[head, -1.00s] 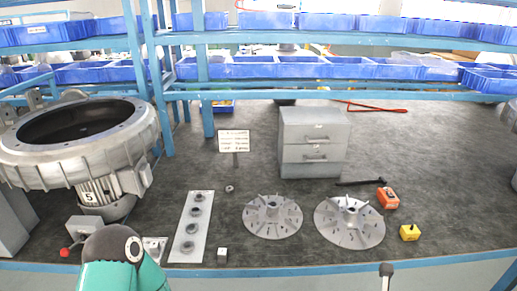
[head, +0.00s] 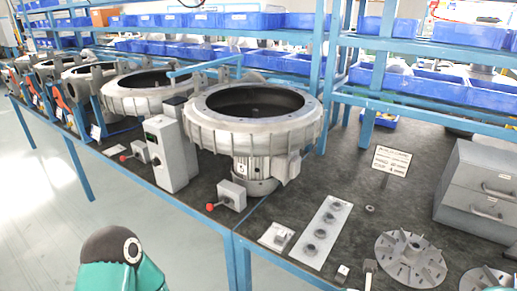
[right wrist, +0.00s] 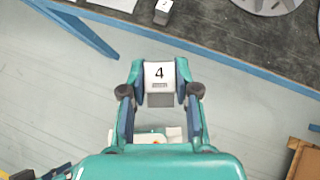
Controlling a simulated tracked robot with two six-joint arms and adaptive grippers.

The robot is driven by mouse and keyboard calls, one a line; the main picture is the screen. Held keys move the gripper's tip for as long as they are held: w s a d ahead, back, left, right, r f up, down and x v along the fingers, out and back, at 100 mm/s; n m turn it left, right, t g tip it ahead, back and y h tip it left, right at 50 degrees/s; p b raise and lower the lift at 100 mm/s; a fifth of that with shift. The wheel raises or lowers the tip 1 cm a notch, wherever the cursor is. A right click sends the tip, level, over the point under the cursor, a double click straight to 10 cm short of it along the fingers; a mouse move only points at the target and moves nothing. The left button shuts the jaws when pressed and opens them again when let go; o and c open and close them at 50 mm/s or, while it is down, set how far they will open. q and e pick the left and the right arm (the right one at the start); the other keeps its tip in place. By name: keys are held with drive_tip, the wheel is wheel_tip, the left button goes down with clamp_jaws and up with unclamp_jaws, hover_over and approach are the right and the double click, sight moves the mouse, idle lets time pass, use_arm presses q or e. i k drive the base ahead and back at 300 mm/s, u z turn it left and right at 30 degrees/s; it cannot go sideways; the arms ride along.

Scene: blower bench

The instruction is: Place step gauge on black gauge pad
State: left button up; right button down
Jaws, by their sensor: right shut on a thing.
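My right gripper (right wrist: 160,92) is shut on a small block in the right wrist view, which I take to be the step gauge (right wrist: 159,74). It has a white face marked 4 and a grey lower part, and sits between the fingertips. Pale floor shows behind it, with the bench's blue front edge beyond. A small grey upright piece (head: 370,266) shows low in the head view; I cannot tell whether it is the held block. I cannot make out a black gauge pad on the dark bench. My left gripper is out of view; only its teal arm shows.
A large blower (head: 252,125) stands on the bench. Right of it are a small plate (head: 277,236), a plate with several rings (head: 321,232), a pale cube (head: 342,270), finned discs (head: 412,258) and a grey drawer cabinet (head: 480,190). Blue posts carry shelves behind.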

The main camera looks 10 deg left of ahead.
sight(178, 99)
drive_tip(key=z, duration=0.3)
drive_tip(key=i, duration=0.2)
drive_tip(key=u, duration=1.5)
